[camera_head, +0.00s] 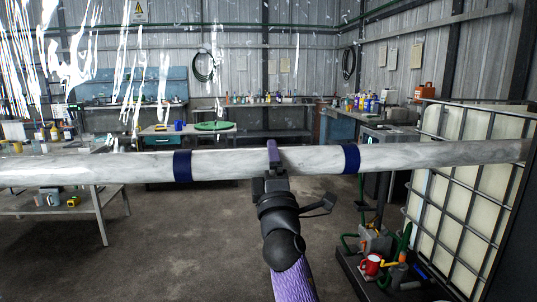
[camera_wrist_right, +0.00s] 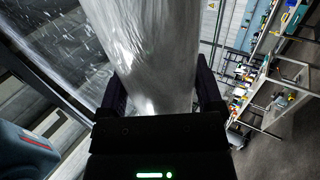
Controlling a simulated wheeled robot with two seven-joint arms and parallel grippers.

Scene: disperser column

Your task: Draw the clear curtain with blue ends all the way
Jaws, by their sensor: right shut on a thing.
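A pale, streaked bar (camera_head: 430,156) with two dark blue bands (camera_head: 182,166) runs level across the head view, spanning nearly its whole width. The clear curtain shows as bright white glints on a see-through sheet (camera_head: 75,65) above the bar at upper left. My right gripper (camera_head: 273,153) is shut on the bar between the two blue bands. In the right wrist view, its dark fingers sit on either side of the pale bar (camera_wrist_right: 155,50), and a clear, glinting sheet (camera_wrist_right: 75,30) lies left of it. My left gripper is out of view.
A bench (camera_head: 70,208) stands at left behind the bar. Benches line the back wall. The middle floor (camera_head: 190,250) is clear.

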